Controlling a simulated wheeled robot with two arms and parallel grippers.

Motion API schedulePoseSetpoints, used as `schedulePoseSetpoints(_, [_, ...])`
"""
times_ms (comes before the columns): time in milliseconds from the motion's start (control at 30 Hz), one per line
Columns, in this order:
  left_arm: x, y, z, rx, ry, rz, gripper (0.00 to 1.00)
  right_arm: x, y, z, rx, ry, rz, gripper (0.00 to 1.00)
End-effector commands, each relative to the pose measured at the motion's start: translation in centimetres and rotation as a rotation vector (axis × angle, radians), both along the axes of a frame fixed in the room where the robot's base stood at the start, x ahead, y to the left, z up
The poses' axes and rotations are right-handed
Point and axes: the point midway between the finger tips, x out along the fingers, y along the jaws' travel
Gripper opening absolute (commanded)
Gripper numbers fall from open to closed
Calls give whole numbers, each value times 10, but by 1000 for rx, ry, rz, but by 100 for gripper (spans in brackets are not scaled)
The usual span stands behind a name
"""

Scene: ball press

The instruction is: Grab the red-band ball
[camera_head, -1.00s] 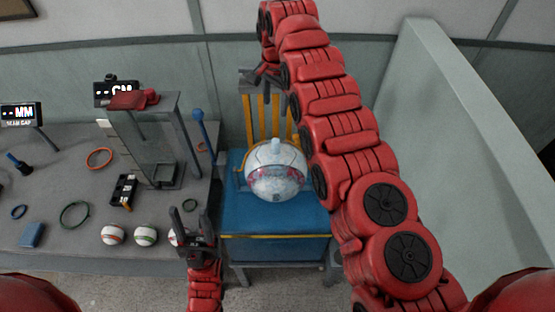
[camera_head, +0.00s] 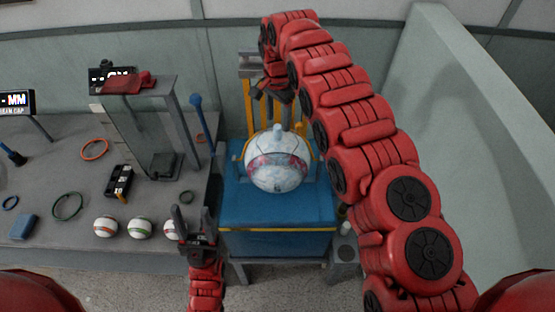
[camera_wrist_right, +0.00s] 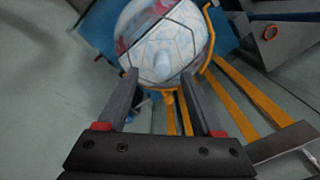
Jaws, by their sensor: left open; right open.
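The red-band ball (camera_head: 105,227) is white with a reddish stripe. It sits at the front edge of the grey table, leftmost in a row of balls. A green-band ball (camera_head: 140,228) is to its right. A third ball (camera_head: 171,228) is partly hidden by my left gripper, so its band is unclear. My left gripper (camera_head: 191,222) is open, its fingers pointing up, to the right of that third ball. My right gripper (camera_head: 272,92) is open behind and above a large patterned ball (camera_head: 275,165); in the right wrist view its fingers (camera_wrist_right: 159,75) point toward this ball (camera_wrist_right: 163,45), apart from it.
The large ball rests on a blue stand (camera_head: 285,212) with yellow bars behind. A grey press frame (camera_head: 140,120) stands on the table. A black box (camera_head: 118,182), green ring (camera_head: 68,206), orange ring (camera_head: 94,149) and blue block (camera_head: 24,226) lie nearby. A pale wall (camera_head: 465,130) is at right.

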Motion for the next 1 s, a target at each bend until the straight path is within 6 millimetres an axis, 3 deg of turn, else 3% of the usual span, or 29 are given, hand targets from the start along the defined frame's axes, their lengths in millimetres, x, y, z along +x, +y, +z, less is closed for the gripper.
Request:
schedulePoseSetpoints(400, [0,0,32,0,0,0,52,0,3,-29,1,2,1,67])
schedulePoseSetpoints(600, [0,0,37,0,0,0,52,0,4,-52,1,0,2,67])
schedulePoseSetpoints(867, [0,0,36,0,0,0,52,1,3,-54,0,-1,1,67])
schedulePoseSetpoints(1000, [0,0,36,0,0,0,52,1,3,-55,-1,-1,1,42])
